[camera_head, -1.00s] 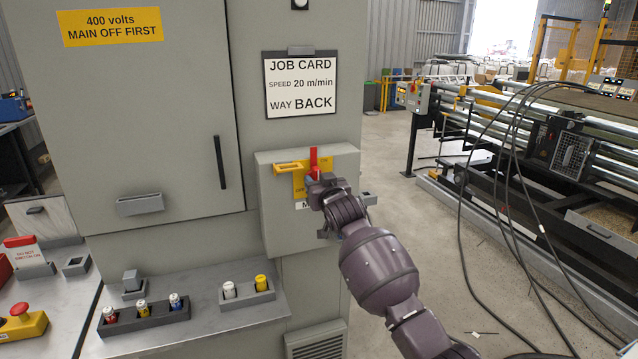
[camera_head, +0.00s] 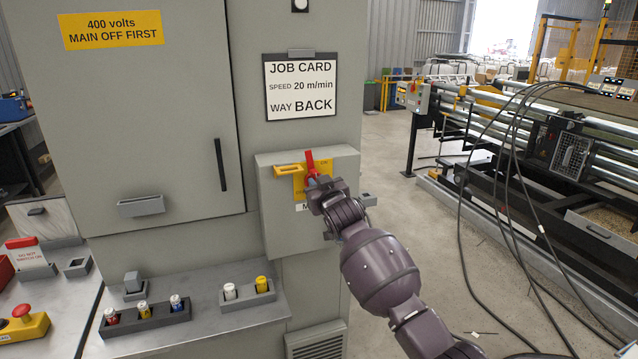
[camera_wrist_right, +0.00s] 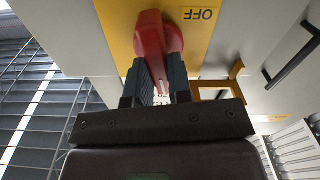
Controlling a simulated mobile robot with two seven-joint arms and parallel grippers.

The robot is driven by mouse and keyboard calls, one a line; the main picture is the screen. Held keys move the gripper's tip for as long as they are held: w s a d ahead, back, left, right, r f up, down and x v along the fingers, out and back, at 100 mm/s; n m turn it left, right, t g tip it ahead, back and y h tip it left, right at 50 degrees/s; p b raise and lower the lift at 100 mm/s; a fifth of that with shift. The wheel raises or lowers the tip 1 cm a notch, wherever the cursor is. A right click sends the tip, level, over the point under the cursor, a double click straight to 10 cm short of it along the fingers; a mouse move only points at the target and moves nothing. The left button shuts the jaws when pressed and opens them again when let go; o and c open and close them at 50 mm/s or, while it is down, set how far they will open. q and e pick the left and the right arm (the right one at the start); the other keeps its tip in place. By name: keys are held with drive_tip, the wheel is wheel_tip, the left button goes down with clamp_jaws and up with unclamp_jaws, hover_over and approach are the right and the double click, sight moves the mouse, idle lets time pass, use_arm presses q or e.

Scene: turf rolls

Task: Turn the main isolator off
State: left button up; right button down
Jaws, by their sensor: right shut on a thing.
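The main isolator is a grey box (camera_head: 276,215) on the cabinet's front, with a yellow plate (camera_head: 299,184) and a red handle (camera_head: 310,160). The handle's upper end leans a little left of upright. My right gripper (camera_head: 315,182) is shut on the handle; its wrist hides the lower part. In the right wrist view the red handle (camera_wrist_right: 152,45) sits between the two dark fingers of the gripper (camera_wrist_right: 159,75). The word OFF (camera_wrist_right: 201,14) shows upside down on the yellow plate beside it. My left gripper is not in view.
A yellow hasp (camera_head: 288,170) sticks out left of the handle. The grey cabinet (camera_head: 150,90) has a shut door and a job card (camera_head: 300,87). A shelf below holds fuses in dark holders (camera_head: 145,320). Open floor lies to the right, before the roller machine.

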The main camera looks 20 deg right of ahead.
drive_tip(key=shift+a+f+n+p, duration=0.15)
drive_tip(key=shift+n+p, duration=0.25)
drive_tip(key=shift+n, duration=2.25)
drive_tip(key=shift+a+f+n+p, duration=0.1)
drive_tip(key=shift+n+p, duration=0.25)
drive_tip(key=shift+n, duration=2.25)
drive_tip(key=shift+a+f+n+p, duration=0.15)
drive_tip(key=shift+n+p, duration=0.25)
drive_tip(key=shift+n, duration=2.25)
drive_tip(key=shift+d, duration=0.1)
drive_tip(key=c, duration=1)
unclamp_jaws()
drive_tip(key=shift+c, duration=0.2)
drive_tip(key=s+b, duration=0.1)
drive_tip(key=s, duration=1)
drive_tip(key=shift+d, duration=0.15)
drive_tip(key=shift+w, duration=0.1)
